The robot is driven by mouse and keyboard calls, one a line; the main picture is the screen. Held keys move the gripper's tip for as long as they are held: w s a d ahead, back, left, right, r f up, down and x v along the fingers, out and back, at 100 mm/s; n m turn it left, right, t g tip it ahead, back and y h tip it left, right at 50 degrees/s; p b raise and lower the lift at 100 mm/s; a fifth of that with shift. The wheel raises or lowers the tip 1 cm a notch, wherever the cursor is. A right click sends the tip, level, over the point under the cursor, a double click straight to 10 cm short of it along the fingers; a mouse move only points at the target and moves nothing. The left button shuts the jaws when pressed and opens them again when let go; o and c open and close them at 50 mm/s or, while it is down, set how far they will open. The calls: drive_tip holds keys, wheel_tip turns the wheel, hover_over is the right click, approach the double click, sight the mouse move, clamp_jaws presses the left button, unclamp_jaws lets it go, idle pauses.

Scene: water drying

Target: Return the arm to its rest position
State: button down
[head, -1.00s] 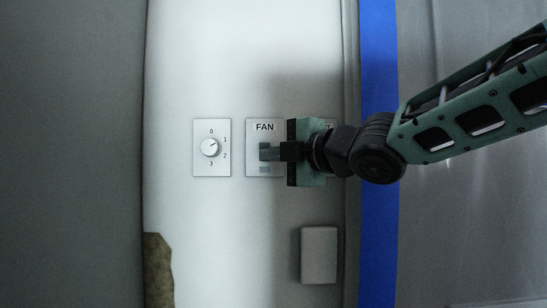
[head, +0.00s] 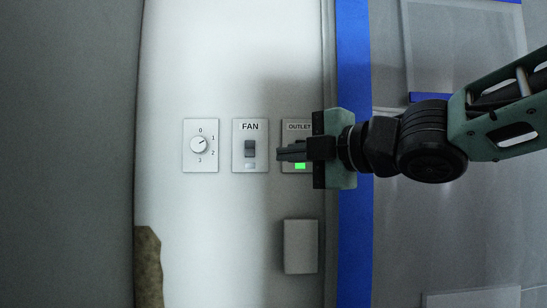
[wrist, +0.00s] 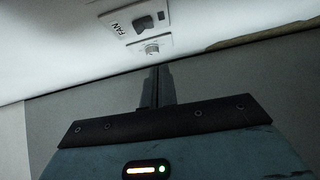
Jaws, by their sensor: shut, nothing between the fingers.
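My gripper (head: 281,153) is shut and empty in the head view, its fingers pointing left in front of the outlet plate. It also shows in the wrist view (wrist: 157,72). The FAN switch plate (head: 250,166) is just left of the fingertips, with a dark toggle and a pale lamp below it. The OUTLET plate (head: 298,127) shows a green light and is partly hidden behind the fingers. The wrist view shows the FAN plate (wrist: 137,20) at the top. My arm reaches in from the right.
A dial plate (head: 200,146) numbered 0 to 3 is left of the FAN plate. A blank grey box (head: 300,247) is on the wall below. Blue tape (head: 354,240) runs vertically behind my gripper. A ragged brown patch (head: 149,265) is at lower left.

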drive_tip(key=shift+s+d+f, duration=0.1)
drive_tip(key=shift+s+d, duration=0.4)
drive_tip(key=shift+s, duration=0.05)
drive_tip(key=s+d+f+m+g+h, duration=0.15)
drive_tip(key=f+m+h, duration=0.35)
drive_tip(key=f, duration=0.6)
drive_tip(key=s+f+m+g+h, duration=0.25)
drive_tip(key=f+m, duration=0.35)
drive_tip(key=f, duration=0.5)
drive_tip(key=s+d+f+m+g+h, duration=0.2)
drive_tip(key=s+f+m+g, duration=0.2)
drive_tip(key=s+f, duration=0.4)
drive_tip(key=s+d+f+m+g+h, duration=0.2)
drive_tip(key=s+f, duration=0.6)
drive_tip(key=s, duration=0.4)
drive_tip(key=d+m+g, duration=0.1)
drive_tip(key=g, duration=0.1)
drive_tip(key=shift+f+m+g, duration=0.2)
drive_tip(key=shift+m+g, duration=0.2)
drive_tip(key=shift+w+d, duration=0.1)
drive_tip(key=shift+d, duration=0.05)
